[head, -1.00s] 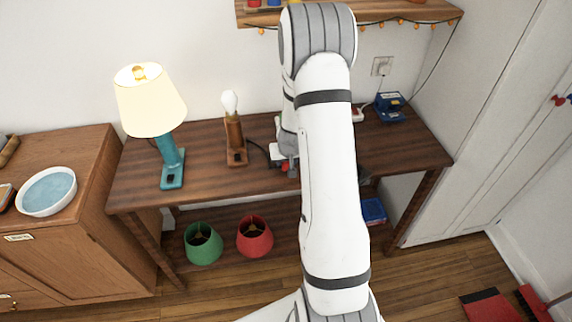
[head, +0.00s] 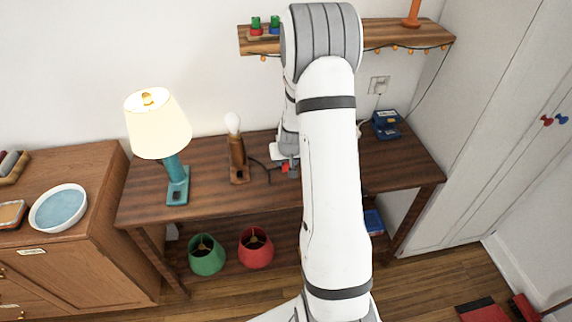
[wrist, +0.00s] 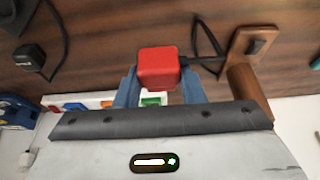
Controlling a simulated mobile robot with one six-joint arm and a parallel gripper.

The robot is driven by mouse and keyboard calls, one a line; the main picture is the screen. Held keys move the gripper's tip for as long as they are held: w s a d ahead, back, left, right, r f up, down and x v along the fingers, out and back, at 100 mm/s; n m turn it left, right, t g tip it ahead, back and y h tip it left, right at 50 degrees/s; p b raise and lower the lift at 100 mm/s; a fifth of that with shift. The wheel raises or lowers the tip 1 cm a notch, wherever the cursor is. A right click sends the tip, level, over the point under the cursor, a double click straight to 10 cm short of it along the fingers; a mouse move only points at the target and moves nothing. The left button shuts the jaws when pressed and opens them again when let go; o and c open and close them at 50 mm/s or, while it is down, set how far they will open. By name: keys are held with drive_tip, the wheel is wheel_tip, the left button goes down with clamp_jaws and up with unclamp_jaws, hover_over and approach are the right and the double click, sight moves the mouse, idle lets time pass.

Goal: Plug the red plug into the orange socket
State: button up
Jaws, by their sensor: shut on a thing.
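The red plug (wrist: 158,68) is held between the fingers of my gripper (wrist: 160,90) in the wrist view. In the head view, the red plug (head: 284,168) shows just below my gripper (head: 290,163), above the table. A black cord runs from the plug toward the wooden bare-bulb lamp (head: 238,160). A white power strip (wrist: 90,98) with coloured sockets lies behind my gripper in the wrist view, partly hidden by it. My arm hides most of the strip in the head view.
A lit teal lamp (head: 177,185) stands left on the table (head: 210,196). A blue device (head: 386,124) stands at the back right. A black adapter with a cord (wrist: 29,54) shows in the wrist view. A shelf (head: 400,38) hangs above; a cabinet (head: 465,150) stands right.

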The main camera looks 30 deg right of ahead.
drive_tip(key=shift+r, duration=0.75)
drive_tip(key=w+a+r, duration=0.2)
drive_tip(key=a+r, duration=1.1)
drive_tip(key=a, duration=0.3)
drive_tip(key=shift+w+a, duration=0.15)
drive_tip(key=shift+a, duration=0.2)
